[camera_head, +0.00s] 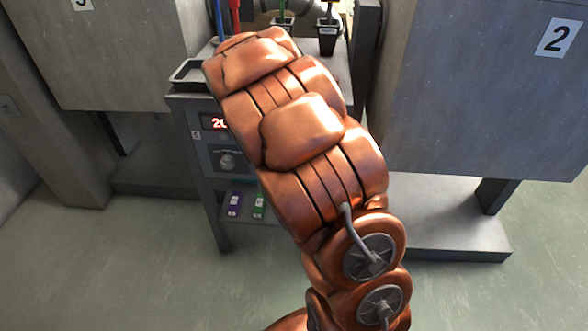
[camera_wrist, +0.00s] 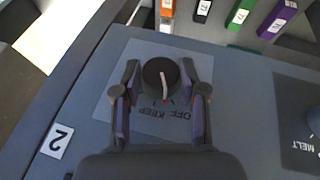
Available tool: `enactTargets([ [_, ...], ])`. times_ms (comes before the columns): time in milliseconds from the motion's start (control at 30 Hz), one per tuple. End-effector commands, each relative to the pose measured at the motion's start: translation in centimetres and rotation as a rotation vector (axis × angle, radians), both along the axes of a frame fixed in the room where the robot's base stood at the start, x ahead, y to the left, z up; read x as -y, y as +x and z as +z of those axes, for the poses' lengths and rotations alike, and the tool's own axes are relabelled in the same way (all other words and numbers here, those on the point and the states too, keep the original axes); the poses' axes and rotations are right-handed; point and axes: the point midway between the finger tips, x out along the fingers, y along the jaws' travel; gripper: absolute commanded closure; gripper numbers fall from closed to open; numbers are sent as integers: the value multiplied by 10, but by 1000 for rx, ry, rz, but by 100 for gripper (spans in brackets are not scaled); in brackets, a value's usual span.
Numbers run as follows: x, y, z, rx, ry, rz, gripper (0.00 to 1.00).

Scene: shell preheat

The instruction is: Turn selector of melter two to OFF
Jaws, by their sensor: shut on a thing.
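In the wrist view, the black round selector (camera_wrist: 161,76) sits on a grey panel between my gripper's two fingers (camera_wrist: 161,72), which are shut on it from both sides. A pale line with a red tip crosses the knob and points down in the picture, toward the upside-down words OFF and KEEP. I cannot tell exactly which word it meets. A white plate with a 2 (camera_wrist: 57,141) is at the lower left of this panel. In the head view, my copper arm hides my gripper and this selector.
A panel marked MELT with a grey knob (camera_wrist: 314,122) is at the right in the wrist view. The head view shows a cart with a lit display (camera_head: 213,122), another knob (camera_head: 228,161), and purple (camera_head: 234,204) and green (camera_head: 259,204) boxes below. A grey block marked 2 (camera_head: 480,110) stands right.

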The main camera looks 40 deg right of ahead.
Motion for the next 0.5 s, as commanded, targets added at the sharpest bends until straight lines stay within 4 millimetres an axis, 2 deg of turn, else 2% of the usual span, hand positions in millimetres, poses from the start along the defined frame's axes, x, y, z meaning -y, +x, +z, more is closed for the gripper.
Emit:
enactTargets([
  [500, -4, 4, -3, -177, -206, 3, 93],
])
